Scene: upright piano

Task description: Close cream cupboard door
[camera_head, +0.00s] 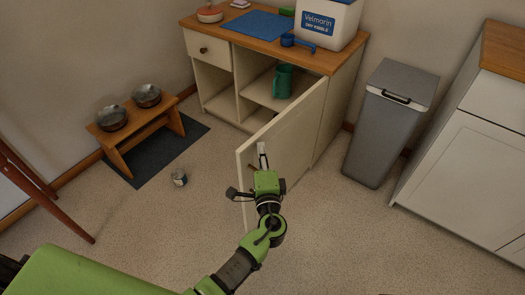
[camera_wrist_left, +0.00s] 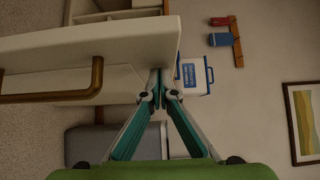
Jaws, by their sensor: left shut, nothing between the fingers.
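The cream cupboard door (camera_head: 295,128) stands wide open, swung out from the right side of the wooden-topped cupboard (camera_head: 215,85). Its outer face is toward me. My left gripper (camera_head: 262,150) is shut and empty, near the door's free edge on its outer side. In the left wrist view the shut fingertips (camera_wrist_left: 160,75) are close to the door (camera_wrist_left: 95,45); I cannot tell if they touch it. The brass-coloured handle (camera_wrist_left: 60,97) shows at the left there, outside the fingers. My right gripper is not in view.
A green mug (camera_head: 283,82) stands inside the cupboard. A grey bin (camera_head: 385,130) stands to the right of it. A small can (camera_head: 180,178) and a wooden bowl stand (camera_head: 140,142) are on the floor at the left. Floor around the door is clear.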

